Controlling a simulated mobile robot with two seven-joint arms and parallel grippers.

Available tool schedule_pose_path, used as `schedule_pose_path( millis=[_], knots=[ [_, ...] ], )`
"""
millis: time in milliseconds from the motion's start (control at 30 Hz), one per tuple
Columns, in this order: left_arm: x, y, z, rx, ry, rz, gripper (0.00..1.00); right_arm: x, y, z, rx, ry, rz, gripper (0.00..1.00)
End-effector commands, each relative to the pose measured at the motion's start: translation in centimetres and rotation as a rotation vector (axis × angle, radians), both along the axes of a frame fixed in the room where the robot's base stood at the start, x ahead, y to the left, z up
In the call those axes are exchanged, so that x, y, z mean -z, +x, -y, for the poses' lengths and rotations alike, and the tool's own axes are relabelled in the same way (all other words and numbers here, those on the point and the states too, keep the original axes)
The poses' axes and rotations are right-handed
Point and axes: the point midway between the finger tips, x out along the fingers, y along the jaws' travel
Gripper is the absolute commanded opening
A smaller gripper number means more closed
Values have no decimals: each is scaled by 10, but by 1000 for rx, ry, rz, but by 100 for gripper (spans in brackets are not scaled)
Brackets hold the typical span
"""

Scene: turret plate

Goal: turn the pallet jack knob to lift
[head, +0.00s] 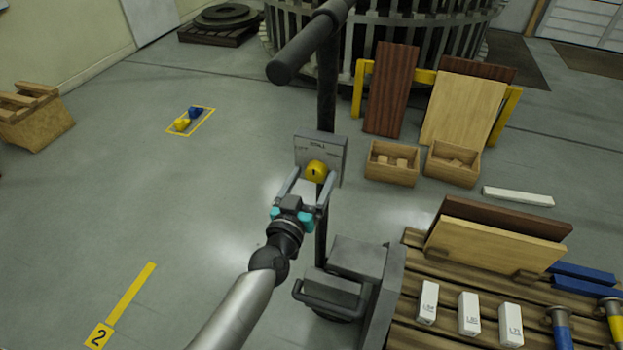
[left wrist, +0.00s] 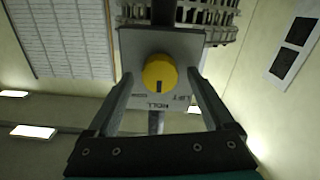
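The yellow round knob (head: 316,171) sits on a grey plate (head: 333,152) on the pallet jack's dark post. In the left wrist view the knob (left wrist: 160,73) has a dark mark pointing down the picture toward the upside-down word ROLL; LIFT is printed to the right of it on the plate (left wrist: 190,45). My left gripper (head: 313,178) is in front of the plate, its fingers open on either side of the knob. In the left wrist view, gaps show between the knob and both fingers. My right gripper is not in view.
The jack's dark handle (head: 305,45) rises above the plate. A loaded wooden pallet (head: 415,300) is at the lower right, with boards and white boxes. Two wooden crates (head: 391,180) stand behind to the right. The floor to the left is mostly clear.

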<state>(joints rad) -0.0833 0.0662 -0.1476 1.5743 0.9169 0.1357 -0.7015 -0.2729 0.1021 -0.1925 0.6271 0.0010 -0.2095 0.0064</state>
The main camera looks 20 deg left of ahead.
Motion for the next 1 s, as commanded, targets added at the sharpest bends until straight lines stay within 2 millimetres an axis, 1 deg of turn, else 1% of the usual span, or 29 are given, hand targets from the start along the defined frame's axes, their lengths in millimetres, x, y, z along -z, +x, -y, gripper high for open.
schedule_pose_path(
  millis=[33, 67, 733, 767, 1000],
  knots=[
    [0, 0, 0, 0, 0, 0, 81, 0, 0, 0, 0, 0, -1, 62],
    [0, 0, 0, 0, 0, 0, 77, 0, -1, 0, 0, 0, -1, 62],
    [0, -1, 0, 0, 0, 0, 2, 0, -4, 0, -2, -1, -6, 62],
    [0, -1, 0, 0, 0, 0, 1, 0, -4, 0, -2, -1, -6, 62],
    [0, -1, 0, 0, -25, -1, 1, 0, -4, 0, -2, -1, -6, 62]
  ],
)
